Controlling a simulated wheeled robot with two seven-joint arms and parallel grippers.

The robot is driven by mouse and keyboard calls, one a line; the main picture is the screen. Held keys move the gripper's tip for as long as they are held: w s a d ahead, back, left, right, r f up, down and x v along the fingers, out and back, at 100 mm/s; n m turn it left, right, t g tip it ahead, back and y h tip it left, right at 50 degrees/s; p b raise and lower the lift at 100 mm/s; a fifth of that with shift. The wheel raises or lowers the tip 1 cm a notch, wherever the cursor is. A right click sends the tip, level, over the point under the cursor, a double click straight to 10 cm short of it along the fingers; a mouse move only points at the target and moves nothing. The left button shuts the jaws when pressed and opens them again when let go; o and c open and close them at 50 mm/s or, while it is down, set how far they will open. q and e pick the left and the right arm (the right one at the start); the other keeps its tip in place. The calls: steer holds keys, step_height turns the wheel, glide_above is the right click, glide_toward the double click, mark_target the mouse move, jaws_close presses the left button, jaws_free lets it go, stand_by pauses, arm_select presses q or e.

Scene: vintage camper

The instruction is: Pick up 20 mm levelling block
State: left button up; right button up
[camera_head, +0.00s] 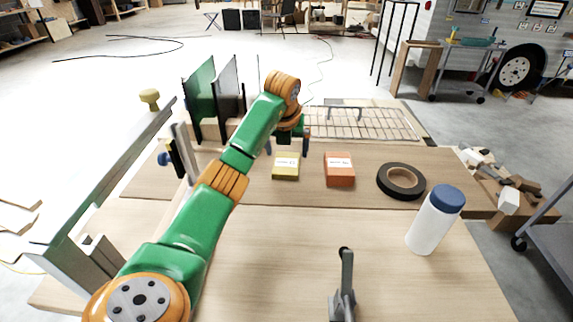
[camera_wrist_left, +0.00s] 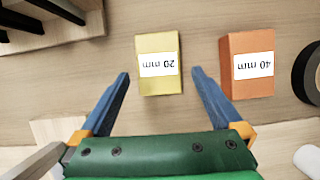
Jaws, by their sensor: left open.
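The 20 mm levelling block is a yellow block (camera_head: 286,172) with a white label, lying on the wooden table. In the left wrist view the yellow block (camera_wrist_left: 159,84) reads "20 mm" upside down, just beyond and between the two blue fingertips. My left gripper (camera_head: 287,142) is above and behind the block in the head view, and partly hidden by its own wrist. In the left wrist view my left gripper (camera_wrist_left: 160,76) is open and empty, with its fingers spread wider than the block. My right gripper does not show.
An orange 40 mm block (camera_head: 340,175) lies just right of the yellow one. Black tape (camera_head: 385,177) and a white bottle with a blue cap (camera_head: 430,225) stand farther right. A wire rack (camera_head: 375,124) is behind. Upright green and dark panels (camera_head: 201,98) stand at left.

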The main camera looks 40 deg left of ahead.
mark_target(287, 163)
arm_select(q)
steer(key=x, duration=0.5)
steer(key=shift+s+a+f, duration=0.1)
steer(key=shift+f, duration=0.25)
steer(key=shift+f, duration=0.1)
steer(key=c, duration=1.2)
steer(key=shift+c, duration=0.2)
